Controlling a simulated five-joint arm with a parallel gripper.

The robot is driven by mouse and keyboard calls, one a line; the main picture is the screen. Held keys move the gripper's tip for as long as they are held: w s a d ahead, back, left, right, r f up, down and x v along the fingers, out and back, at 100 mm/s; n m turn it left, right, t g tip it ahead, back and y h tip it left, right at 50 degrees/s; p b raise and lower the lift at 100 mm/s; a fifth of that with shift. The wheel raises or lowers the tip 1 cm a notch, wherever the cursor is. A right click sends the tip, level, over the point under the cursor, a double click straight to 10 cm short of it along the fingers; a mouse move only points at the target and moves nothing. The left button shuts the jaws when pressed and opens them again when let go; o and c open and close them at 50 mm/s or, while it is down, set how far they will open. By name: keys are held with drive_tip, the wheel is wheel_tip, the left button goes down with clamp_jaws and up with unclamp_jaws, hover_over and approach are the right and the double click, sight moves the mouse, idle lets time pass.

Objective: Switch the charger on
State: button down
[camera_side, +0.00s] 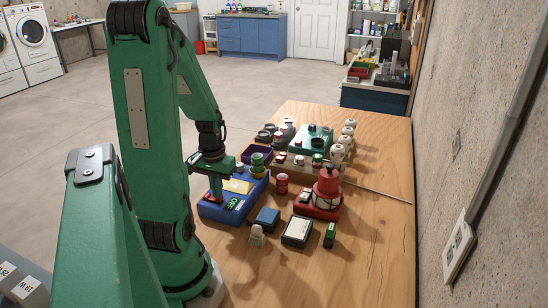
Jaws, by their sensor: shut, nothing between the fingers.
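The charger seems to be the blue box (258,189) on the left part of the wooden table. A pale yellow label and a small dark plate with green lettering (235,204), which appears to read OFF, show on its top. My gripper (215,193) is shut and empty, pointing down over the left end of the blue box. A small red part (216,199) shows right at the fingertips. I cannot tell whether it is a switch or whether the fingers touch it. My gripper hides part of the box's top.
Red spools (282,184), a red device (326,188), a green-topped unit (311,140) and small boxes (297,232) crowd the table's middle. The wooden table (375,245) is clear at front right.

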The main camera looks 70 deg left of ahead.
sight(222, 198)
drive_tip(key=shift+f, duration=0.2)
drive_tip(key=shift+r, duration=3.55)
drive_tip(key=w+d+r+m+t, duration=0.2)
drive_tip(key=d+r+m, duration=0.1)
drive_tip(key=d, duration=0.4)
drive_tip(key=w+d+r+m+t, duration=0.1)
drive_tip(key=w+d+r+m, duration=0.2)
drive_tip(key=d, duration=0.5)
drive_tip(key=w+d+r+m+t, duration=0.2)
drive_tip(key=d+r+m, duration=0.1)
drive_tip(key=d+r, duration=0.2)
drive_tip(key=d, duration=0.2)
drive_tip(key=shift+w+d+r+t, duration=0.3)
drive_tip(key=shift+w+d, duration=0.05)
drive_tip(key=shift+d, duration=0.05)
